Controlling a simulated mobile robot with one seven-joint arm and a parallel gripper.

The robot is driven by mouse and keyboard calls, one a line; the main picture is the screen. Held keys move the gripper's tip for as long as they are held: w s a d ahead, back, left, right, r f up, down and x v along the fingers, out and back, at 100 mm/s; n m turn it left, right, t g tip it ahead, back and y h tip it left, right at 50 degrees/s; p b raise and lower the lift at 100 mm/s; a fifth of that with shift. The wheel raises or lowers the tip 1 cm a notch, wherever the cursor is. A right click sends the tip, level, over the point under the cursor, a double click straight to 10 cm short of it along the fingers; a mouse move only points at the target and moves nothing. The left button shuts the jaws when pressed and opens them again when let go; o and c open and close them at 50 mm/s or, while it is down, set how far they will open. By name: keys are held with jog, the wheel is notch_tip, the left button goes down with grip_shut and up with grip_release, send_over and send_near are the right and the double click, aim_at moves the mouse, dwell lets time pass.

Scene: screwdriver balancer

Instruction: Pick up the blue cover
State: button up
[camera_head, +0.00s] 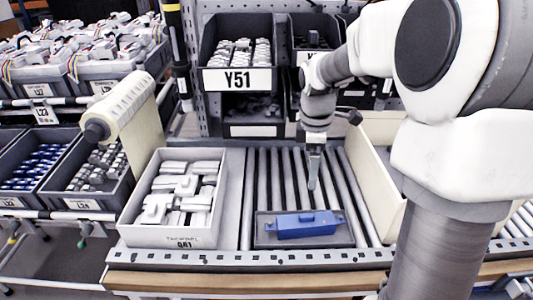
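The blue cover (303,224) is a long blue block with small end tabs. It rests in a shallow grey tray (270,241) on the roller conveyor, right of centre. My gripper (314,184) points down above and behind the cover, apart from it. Its fingers look narrow and close together, and I see nothing between them. The picture is too small to tell whether they are open or shut.
A bin of white parts (180,236) stands left of the tray. A cream box (365,190) stands to the right, partly behind my arm. Bin Y51 (237,79) is on the rack behind. Bare rollers (275,170) lie behind the tray.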

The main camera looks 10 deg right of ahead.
aim_at(307, 215)
jog(key=f+b, duration=0.1)
jog(key=f, duration=0.4)
jog(key=w+d+f+n+b, duration=0.1)
jog(key=f, duration=0.5)
jog(key=w+d+f+n+b, duration=0.1)
jog(key=f+b, duration=0.1)
jog(key=f, duration=0.4)
jog(key=shift+w+f+g+y, duration=0.15)
jog(key=shift+f+g+y, duration=0.15)
jog(key=shift+g, duration=0.1)
jog(key=f, duration=0.1)
jog(key=f+b, duration=0.1)
jog(key=f, duration=0.1)
jog(key=f+b, duration=0.1)
jog(key=shift+s+a+f, duration=0.25)
jog(key=shift+s+a, duration=0.15)
jog(key=shift+f, duration=0.4)
jog(key=shift+r, duration=0.1)
grip_shut()
